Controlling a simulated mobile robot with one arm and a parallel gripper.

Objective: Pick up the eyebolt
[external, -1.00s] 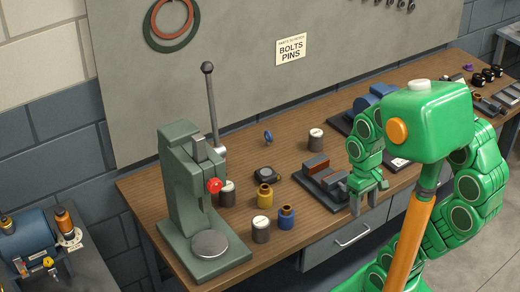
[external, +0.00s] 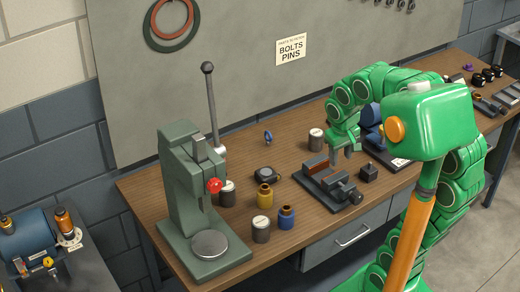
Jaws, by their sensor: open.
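A small blue ring-shaped piece (external: 268,136), which looks like the eyebolt, stands on the wooden bench toward its back edge, right of the press. My gripper (external: 341,156) points down with its fingers apart and nothing between them. It is over the far right end of the small vise, to the right of the blue piece and well apart from it. A dark canister with a white lid (external: 316,141) stands between them in the picture.
The green arbor press (external: 185,190) with its tall lever stands at left. The vise (external: 325,182) and a dark block (external: 368,173) lie near the front edge. Yellow (external: 264,198) and blue (external: 286,218) bottles stand by the press. Bench around the blue piece is clear.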

